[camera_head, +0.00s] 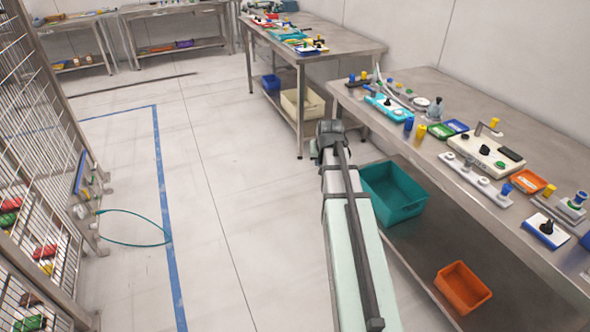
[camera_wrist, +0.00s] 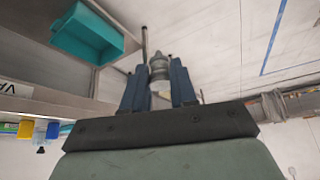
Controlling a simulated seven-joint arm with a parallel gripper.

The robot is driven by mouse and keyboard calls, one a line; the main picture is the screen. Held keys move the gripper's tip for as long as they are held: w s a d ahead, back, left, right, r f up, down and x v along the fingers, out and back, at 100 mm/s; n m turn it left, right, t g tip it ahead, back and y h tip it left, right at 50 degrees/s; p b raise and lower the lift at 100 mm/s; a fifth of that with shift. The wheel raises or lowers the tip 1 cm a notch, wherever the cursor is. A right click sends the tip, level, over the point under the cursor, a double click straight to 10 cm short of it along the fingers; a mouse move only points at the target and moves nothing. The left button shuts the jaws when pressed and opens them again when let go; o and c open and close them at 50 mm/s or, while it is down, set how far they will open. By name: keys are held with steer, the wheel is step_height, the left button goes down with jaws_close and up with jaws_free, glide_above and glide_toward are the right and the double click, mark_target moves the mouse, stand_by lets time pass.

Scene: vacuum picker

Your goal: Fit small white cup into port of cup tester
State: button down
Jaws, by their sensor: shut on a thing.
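In the wrist view, my gripper (camera_wrist: 159,80) has its two blue fingers shut on a small stepped, ribbed cup (camera_wrist: 158,62). The cup looks grey in this light, with a pale part low between the fingers. It is held in the air, off the table. In the head view, a cream box (camera_head: 478,150) with a black knob and small fittings stands on the right table. It may be the cup tester, but I cannot tell for sure, and I cannot make out its port. My gripper and the held cup cannot be made out in the head view.
The right steel table (camera_head: 440,88) holds a grey strip with white round fittings (camera_head: 483,181), an orange tray (camera_head: 527,181) and several small parts. A teal bin (camera_head: 393,192) and an orange bin (camera_head: 462,287) are below. A wire cage (camera_head: 40,110) stands left. The floor between is mostly clear.

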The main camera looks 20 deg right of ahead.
steer(key=s+d+r+m+g+h, duration=0.1)
steer(key=s+d+r+m, duration=0.2)
steer(key=d, duration=1.5)
steer(key=s+d+r+m+g+h, duration=0.1)
steer(key=s+d+r+m, duration=0.3)
steer(key=d, duration=1.5)
steer(key=s+d+r+m+g+h, duration=0.1)
steer(key=s+d+r+m+g, duration=0.2)
steer(key=d, duration=1.5)
steer(key=shift+s+d+r+m+h, duration=0.25)
steer(key=shift+s+r+m, duration=0.4)
steer(key=shift+r+m, duration=1.3)
steer(key=shift+f, duration=2.75)
